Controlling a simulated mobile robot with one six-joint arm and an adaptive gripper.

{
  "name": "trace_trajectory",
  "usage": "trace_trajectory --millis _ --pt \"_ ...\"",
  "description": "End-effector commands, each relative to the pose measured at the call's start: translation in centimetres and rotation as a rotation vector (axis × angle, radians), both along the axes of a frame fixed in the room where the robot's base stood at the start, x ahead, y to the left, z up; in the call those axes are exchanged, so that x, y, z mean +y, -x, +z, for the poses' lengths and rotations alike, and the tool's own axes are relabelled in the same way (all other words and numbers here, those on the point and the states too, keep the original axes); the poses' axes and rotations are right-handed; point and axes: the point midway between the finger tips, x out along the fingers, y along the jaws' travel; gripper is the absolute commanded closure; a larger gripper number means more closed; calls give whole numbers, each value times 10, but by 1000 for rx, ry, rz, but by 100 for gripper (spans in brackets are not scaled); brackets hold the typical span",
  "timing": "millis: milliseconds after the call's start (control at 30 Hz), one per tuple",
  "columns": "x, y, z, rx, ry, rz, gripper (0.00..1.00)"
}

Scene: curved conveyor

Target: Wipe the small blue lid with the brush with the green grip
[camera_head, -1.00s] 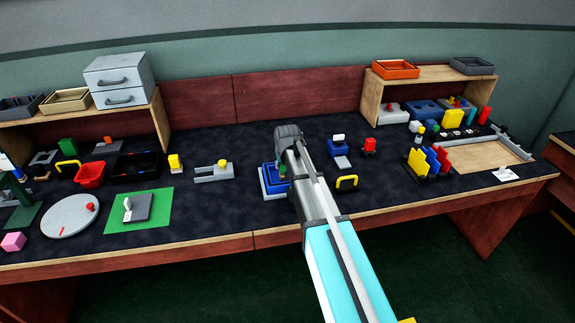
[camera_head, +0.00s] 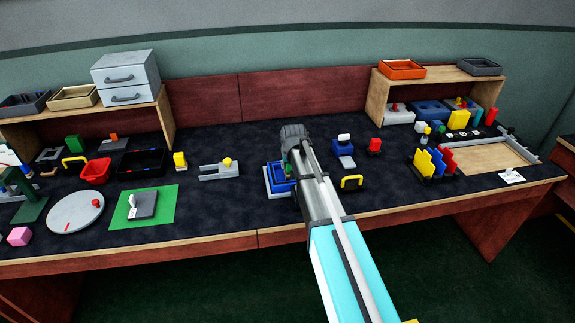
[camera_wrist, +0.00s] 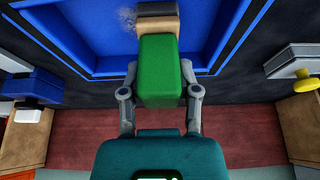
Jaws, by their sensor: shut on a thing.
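My gripper (camera_wrist: 160,98) is shut on the green grip of the brush (camera_wrist: 161,70) in the wrist view. The brush's tan and brown head (camera_wrist: 157,20) points away over a blue, shallow, raised-rim piece (camera_wrist: 70,25), which I take for the small blue lid. A pale speckled patch lies on the blue surface beside the brush head. I cannot tell whether the bristles touch it. In the head view the blue piece (camera_head: 271,180) sits left of my arm's end, partly hidden by it.
A blue block with a white top (camera_head: 343,146) and a yellow handle (camera_head: 352,183) stand right of my arm. A grey fixture with a yellow knob (camera_head: 219,171) is to the left. The dark tabletop between it and the blue piece is clear.

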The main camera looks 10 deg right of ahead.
Motion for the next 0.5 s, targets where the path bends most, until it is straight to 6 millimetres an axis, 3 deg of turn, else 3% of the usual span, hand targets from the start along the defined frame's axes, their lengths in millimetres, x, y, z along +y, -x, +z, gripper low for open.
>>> trace_trajectory --millis 500 --pt "-32 -1 2 0 0 -1 96"
